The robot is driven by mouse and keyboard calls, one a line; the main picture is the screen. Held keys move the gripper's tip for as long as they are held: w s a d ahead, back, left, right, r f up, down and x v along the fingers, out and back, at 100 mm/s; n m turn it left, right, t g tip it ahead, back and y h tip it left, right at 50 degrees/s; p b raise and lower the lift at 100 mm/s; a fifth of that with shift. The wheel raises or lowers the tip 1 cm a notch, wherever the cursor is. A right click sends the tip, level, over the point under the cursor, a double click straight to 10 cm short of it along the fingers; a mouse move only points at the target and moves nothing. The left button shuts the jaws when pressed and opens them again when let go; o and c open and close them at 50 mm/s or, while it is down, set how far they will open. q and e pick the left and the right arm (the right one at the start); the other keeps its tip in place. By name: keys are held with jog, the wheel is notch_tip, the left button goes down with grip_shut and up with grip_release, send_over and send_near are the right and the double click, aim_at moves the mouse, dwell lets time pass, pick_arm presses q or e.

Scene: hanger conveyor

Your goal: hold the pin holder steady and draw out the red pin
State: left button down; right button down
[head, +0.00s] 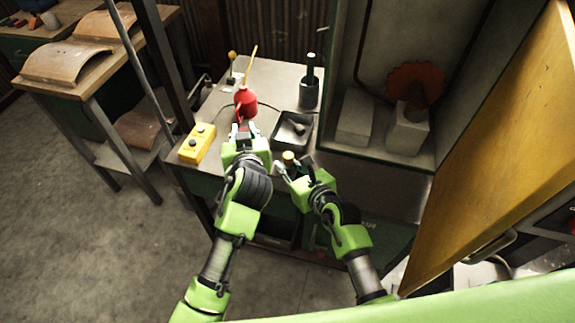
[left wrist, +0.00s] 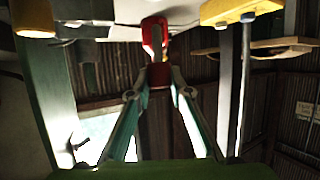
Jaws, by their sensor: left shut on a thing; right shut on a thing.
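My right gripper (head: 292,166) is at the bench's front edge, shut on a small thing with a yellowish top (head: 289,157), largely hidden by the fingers.
A dark square tray (head: 279,137) with a small item lies behind my right gripper. A dark cup (head: 309,94) with an upright handle stands behind it. A yellow button box (head: 197,144) lies left. An orange toothed wheel (head: 414,82) and an open yellow door (head: 500,150) are right.

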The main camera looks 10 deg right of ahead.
jog(key=c, duration=1.8)
grip_release()
jog(key=shift+o, duration=0.2)
jog(key=v, duration=1.2)
